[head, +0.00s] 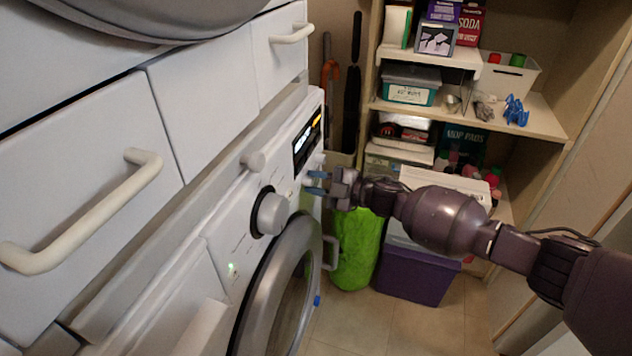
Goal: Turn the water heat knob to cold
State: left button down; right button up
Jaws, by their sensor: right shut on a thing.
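The white washer's control panel (292,165) faces right and holds a dark display (307,142) with lit markings. A large round silver-white knob (270,213) sits on the panel, apart from my gripper. My right gripper (314,183) reaches in from the right, its blue fingertips shut on a small knob at the panel's right end, below the display. The fingers hide most of that knob. Its label and pointer cannot be read, so I cannot tell its setting. My left gripper is not in view.
The round washer door (280,290) and its handle (331,253) lie below the panel. White drawers with handles (90,215) fill the left. Behind my right arm stand loaded shelves (548,118), a green bag (356,250) and a purple bin (415,277). The tiled floor (400,325) is clear.

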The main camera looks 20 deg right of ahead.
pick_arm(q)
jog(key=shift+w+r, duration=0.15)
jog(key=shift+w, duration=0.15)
pick_arm(e)
jog(key=shift+n, duration=0.4)
jog(key=o, duration=0.9)
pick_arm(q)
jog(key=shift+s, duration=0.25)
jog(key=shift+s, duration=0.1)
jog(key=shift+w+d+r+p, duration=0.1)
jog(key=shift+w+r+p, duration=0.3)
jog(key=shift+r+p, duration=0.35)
pick_arm(e)
jog(key=v, duration=1.1)
jog(key=shift+a, duration=0.1)
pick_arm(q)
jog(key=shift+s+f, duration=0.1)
